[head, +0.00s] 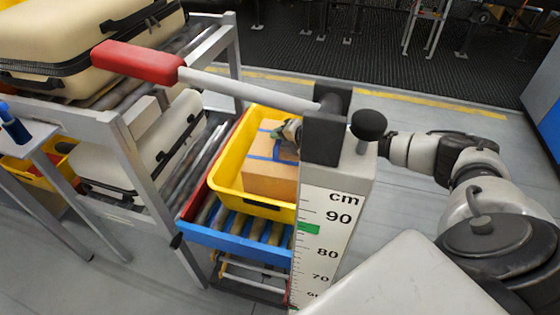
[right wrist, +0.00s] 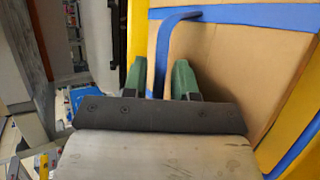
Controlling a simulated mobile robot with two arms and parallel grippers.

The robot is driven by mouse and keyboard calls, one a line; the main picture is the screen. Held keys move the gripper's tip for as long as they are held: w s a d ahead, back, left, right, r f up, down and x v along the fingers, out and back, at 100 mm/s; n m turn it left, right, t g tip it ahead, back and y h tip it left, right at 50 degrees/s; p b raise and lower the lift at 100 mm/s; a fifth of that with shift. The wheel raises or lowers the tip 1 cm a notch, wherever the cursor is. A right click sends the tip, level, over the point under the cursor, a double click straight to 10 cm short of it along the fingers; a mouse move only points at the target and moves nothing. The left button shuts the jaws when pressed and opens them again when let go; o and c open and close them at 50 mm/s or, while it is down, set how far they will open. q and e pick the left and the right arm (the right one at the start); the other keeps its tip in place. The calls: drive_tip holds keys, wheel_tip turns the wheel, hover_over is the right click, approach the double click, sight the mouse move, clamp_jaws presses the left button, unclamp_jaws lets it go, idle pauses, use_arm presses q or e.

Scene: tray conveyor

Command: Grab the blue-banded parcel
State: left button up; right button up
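The blue-banded parcel (head: 268,180) is a brown cardboard box with blue bands. It sits in a yellow tray (head: 222,175) on a roller conveyor. My right gripper (head: 290,132) is at the parcel's upper far side in the head view, partly hidden behind a measuring post. In the right wrist view, the green fingertips (right wrist: 160,82) are apart, with the parcel's cardboard (right wrist: 235,62) and a blue band (right wrist: 163,45) in front of and between them. Whether they touch the parcel cannot be told. My left gripper is not in view.
The measuring post (head: 328,230), with a red-handled bar (head: 140,62) across its top, stands close in front of the tray. A cream suitcase (head: 75,45) lies on the rack at left, another (head: 150,150) below. Open floor (head: 420,200) lies to the right.

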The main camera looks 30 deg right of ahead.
clamp_jaws()
idle(1.4)
drive_tip(key=shift+w+r, duration=0.15)
